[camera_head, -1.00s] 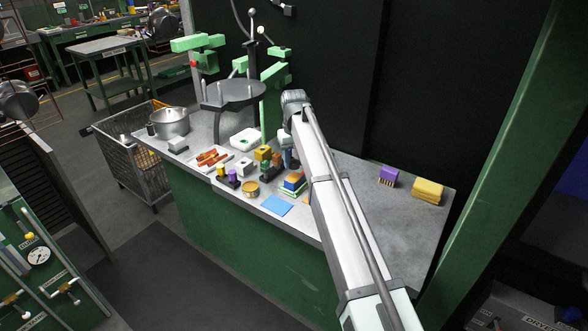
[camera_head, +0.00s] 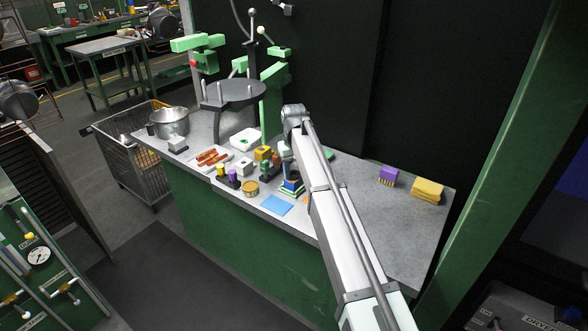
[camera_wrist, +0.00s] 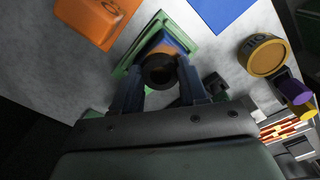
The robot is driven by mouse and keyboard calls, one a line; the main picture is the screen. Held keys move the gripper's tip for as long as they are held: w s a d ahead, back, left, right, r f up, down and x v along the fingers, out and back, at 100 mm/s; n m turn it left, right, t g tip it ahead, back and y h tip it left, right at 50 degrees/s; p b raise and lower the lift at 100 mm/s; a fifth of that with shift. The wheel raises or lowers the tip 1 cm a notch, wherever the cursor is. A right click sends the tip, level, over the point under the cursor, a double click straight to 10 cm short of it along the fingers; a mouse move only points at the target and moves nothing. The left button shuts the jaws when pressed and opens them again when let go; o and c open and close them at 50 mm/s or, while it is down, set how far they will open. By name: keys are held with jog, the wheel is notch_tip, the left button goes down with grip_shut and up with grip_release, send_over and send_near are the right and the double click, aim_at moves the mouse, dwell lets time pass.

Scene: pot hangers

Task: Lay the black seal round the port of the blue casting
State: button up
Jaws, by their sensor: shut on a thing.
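My gripper (camera_wrist: 158,84) is shut on the black seal (camera_wrist: 159,62), a dark ring held between its fingertips in the wrist view. Beyond the ring, in line with it, is the blue casting (camera_wrist: 148,45), with an orange-brown face partly showing. The casting stands on a green plate (camera_wrist: 184,29). Seal and fingers cover much of the casting, and I cannot tell whether the seal touches it. In the head view the casting (camera_head: 291,186) is small and partly hidden by my arm; the seal cannot be made out there.
In the wrist view an orange block (camera_wrist: 96,18) lies left of the plate, a blue sheet (camera_wrist: 222,10) beyond it and a round tin (camera_wrist: 265,55) to the right. Purple and yellow pieces (camera_head: 233,178) crowd the bench's left. The bench's right middle (camera_head: 365,210) is clear.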

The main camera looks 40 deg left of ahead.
jog(key=o, duration=1)
notch_tip(320, 180, up, 13)
jog(key=shift+f, duration=0.1)
dwell(0.5)
